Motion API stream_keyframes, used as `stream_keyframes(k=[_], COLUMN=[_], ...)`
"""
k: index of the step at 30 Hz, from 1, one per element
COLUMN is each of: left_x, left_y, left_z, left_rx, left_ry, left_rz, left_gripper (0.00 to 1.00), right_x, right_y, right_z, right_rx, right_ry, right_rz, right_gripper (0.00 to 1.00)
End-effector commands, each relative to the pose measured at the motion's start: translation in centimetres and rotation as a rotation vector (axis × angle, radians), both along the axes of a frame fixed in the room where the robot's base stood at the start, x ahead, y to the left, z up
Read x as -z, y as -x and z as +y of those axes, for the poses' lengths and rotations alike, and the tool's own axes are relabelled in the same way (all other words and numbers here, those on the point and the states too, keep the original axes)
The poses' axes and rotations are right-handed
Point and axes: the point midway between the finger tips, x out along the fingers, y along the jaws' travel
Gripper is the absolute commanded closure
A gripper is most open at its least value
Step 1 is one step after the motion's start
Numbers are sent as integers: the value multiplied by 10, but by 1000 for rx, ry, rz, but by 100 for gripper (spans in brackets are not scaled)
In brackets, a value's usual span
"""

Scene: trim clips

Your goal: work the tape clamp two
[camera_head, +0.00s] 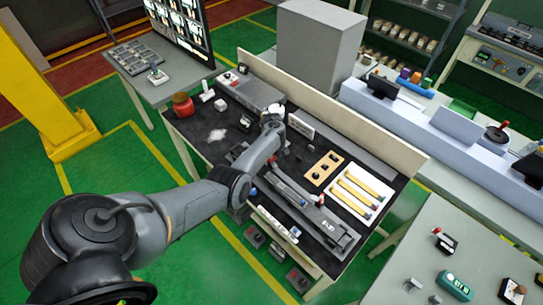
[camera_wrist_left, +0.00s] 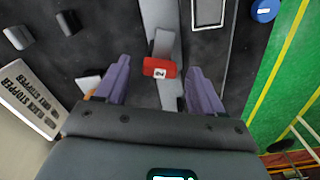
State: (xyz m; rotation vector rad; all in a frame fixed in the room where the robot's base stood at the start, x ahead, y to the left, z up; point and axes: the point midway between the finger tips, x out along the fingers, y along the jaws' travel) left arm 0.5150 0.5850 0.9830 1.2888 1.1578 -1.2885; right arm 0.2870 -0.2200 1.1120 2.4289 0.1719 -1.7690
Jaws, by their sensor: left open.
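Tape clamp two is a red block with a white label reading 2 (camera_wrist_left: 160,68), on a grey bar in the left wrist view. My left gripper (camera_wrist_left: 159,66) is open, with one purple finger on each side of the red block and a gap to both. I cannot tell how far above the block the fingertips are. In the head view my left arm reaches over the black-topped workbench (camera_head: 206,135), and I cannot make out the fingers or the label 2 there. My right gripper is in neither view.
A white plate lettered "stopper" (camera_wrist_left: 28,97) and dark knobs (camera_wrist_left: 68,22) lie left of the clamp. A blue round knob (camera_wrist_left: 264,10) is near the bench edge. The bench also holds a red jar (camera_head: 182,105) and a tray of yellow strips (camera_head: 357,191).

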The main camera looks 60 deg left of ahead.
Motion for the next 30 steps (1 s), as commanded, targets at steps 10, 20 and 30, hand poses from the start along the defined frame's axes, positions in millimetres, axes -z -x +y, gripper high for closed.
stream_keyframes(k=[10,20,30], left_x=[-57,-95,-100], left_y=[0,0,0], left_z=[1,0,0], left_rx=[0,1,1], left_ry=[-3,-1,1], left_rz=[-2,-1,0], left_gripper=[32,32,32], right_x=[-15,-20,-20], right_y=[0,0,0], right_z=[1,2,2], right_rx=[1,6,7], right_ry=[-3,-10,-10], right_rz=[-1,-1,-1], right_gripper=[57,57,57])
